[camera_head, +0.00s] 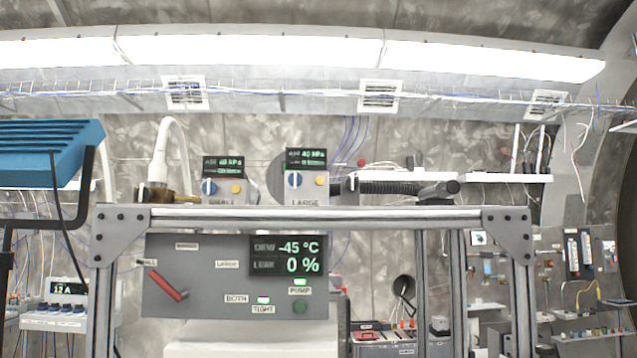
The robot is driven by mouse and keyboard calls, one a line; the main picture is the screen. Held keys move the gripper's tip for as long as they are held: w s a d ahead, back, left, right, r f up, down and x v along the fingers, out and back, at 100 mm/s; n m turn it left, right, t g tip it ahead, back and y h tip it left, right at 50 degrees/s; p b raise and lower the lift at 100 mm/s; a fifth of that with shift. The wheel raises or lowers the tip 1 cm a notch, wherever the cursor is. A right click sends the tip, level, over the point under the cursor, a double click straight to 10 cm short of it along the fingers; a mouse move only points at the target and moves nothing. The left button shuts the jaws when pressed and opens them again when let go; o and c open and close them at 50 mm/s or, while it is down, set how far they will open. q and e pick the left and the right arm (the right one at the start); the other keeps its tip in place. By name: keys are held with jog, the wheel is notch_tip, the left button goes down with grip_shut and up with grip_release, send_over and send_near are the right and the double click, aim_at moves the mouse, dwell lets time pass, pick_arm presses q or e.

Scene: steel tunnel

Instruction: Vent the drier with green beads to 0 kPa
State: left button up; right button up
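Two small grey units stand above the frame's top bar. The left unit (221,190), its label partly hidden and reading like "SMALL", has a blue knob, a yellow button and a display in kPa too small to read surely. The right unit (307,190), labelled LARGE, has the same parts; its display seems to read 40 kPa. Below, a grey panel (210,300) carries a slanted red lever (167,286), a green PUMP button (300,307) and a display (290,256) showing -45 °C and leak 0 %. No green beads are discernible. Neither gripper is in view.
A metal frame (330,219) spans the middle. A blue finned object (50,148) is at the left. Shelves with equipment (580,333) stand at the right.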

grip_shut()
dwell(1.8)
